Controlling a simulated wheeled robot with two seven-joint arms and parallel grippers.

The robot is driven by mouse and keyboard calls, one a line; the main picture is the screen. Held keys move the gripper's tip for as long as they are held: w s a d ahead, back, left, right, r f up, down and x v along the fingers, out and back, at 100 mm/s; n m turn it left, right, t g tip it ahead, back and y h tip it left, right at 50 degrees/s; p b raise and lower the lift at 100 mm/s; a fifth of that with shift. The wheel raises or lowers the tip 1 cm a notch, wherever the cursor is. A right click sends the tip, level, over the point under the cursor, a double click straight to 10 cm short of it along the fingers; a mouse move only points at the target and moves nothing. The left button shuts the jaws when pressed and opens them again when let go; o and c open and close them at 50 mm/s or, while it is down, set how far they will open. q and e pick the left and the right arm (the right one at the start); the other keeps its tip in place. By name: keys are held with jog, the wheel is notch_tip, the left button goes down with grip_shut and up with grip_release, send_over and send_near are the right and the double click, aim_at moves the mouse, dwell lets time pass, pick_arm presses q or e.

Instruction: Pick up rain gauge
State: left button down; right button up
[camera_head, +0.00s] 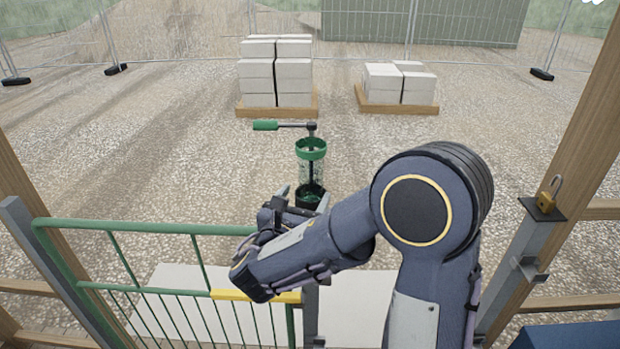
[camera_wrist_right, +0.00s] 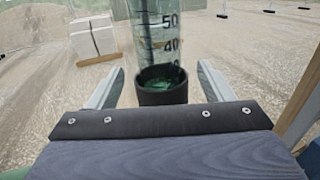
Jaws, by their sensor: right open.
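The rain gauge (camera_head: 311,170) is a clear upright tube with a green ring near its top and a dark lower cup. A green-handled arm sticks out to the left above it. In the right wrist view the gauge (camera_wrist_right: 160,85) shows its number scale and its black cup, with something green inside. My right gripper (camera_head: 297,194) reaches over the green gate to the gauge's lower part. In the wrist view its two fingers (camera_wrist_right: 160,82) stand open, one on each side of the cup, with gaps visible. What holds the gauge up is hidden. My left gripper is not in view.
A green gate (camera_head: 150,228) with a yellow strip (camera_head: 255,296) lies below my right arm. Pallets of pale blocks (camera_head: 277,75) (camera_head: 397,85) stand behind on gravel. Open gravel surrounds the gauge.

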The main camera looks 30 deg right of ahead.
aim_at(307, 191)
jog(key=p+x, duration=0.1)
jog(key=x, duration=0.3)
jog(key=shift+r, duration=0.2)
jog(key=shift+w+d, duration=0.35)
jog(key=shift+w, duration=0.05)
jog(key=c, duration=1.1)
